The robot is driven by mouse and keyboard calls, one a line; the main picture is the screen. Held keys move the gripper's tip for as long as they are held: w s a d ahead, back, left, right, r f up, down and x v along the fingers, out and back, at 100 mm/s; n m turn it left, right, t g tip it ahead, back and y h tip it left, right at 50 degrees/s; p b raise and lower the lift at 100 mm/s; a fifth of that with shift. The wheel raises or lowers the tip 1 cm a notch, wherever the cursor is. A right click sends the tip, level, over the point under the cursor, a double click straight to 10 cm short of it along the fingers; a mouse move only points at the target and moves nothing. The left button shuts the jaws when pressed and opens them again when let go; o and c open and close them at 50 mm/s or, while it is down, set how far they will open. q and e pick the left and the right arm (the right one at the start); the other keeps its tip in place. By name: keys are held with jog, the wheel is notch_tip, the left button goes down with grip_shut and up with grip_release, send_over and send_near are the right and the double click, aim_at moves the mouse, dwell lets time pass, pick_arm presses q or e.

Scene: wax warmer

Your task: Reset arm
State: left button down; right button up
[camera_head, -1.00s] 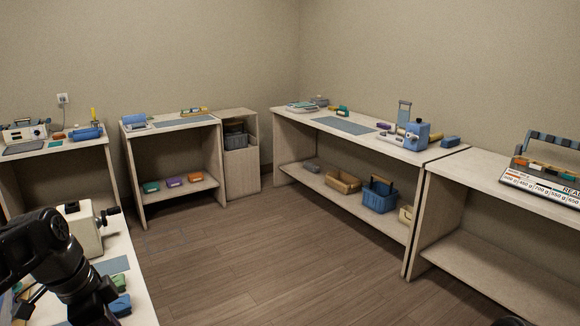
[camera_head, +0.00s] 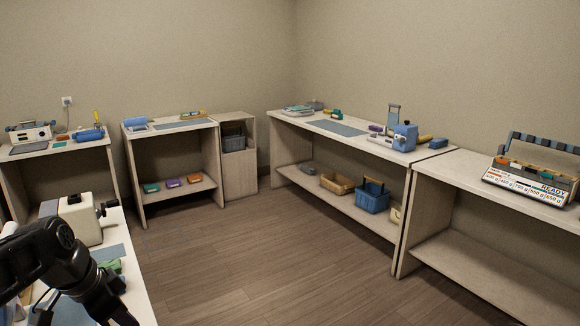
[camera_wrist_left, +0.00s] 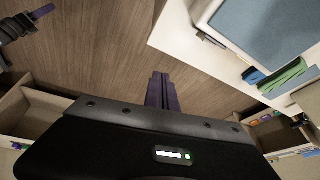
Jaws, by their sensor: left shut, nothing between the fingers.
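My left arm comes in at the lower left of the head view, and its gripper (camera_head: 124,318) is near the bottom edge beside the near white table (camera_head: 142,290). In the left wrist view the fingers of my left gripper (camera_wrist_left: 162,80) are together with nothing between them, over the wooden floor. The table's edge and green and blue items (camera_wrist_left: 285,77) lie to the right of the fingers, apart from them. In the left wrist view a dark arm part with a purple tip shows at the upper left. My right gripper is not in the head view.
A cream machine with a black crank (camera_head: 80,220) stands on the near table by my left arm. Workbenches line the walls, with a blue basket (camera_head: 371,197) on a lower shelf and a rack with a READY label (camera_head: 528,180) at right. The middle floor (camera_head: 240,245) is clear.

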pick_arm(q)
jog(key=w+d+f+n+t, duration=0.2)
jog(key=w+d+f+n, duration=0.15)
jog(key=w+f, duration=0.3)
jog(key=d+f+n, duration=0.2)
jog(key=d+f, duration=0.2)
jog(key=f, duration=0.4)
jog(key=d+f+n, duration=0.3)
jog(key=d+f, duration=0.2)
jog(key=f, duration=0.4)
jog(key=s+d+f+g, duration=0.1)
jog(key=s+d+f, duration=0.4)
jog(key=s, duration=0.3)
jog(key=s+d+f+g+h, duration=0.1)
jog(key=s+d+f+g, duration=0.1)
jog(key=s+d+f, duration=0.3)
jog(key=s+d+f+g+h, duration=0.1)
jog(key=s+d+f+g, duration=0.1)
jog(key=s+d+f, duration=0.3)
jog(key=s+f, duration=0.4)
jog(key=s, duration=0.3)
jog(key=shift+s+d+n, duration=0.25)
jog(key=shift+s+n, duration=0.1)
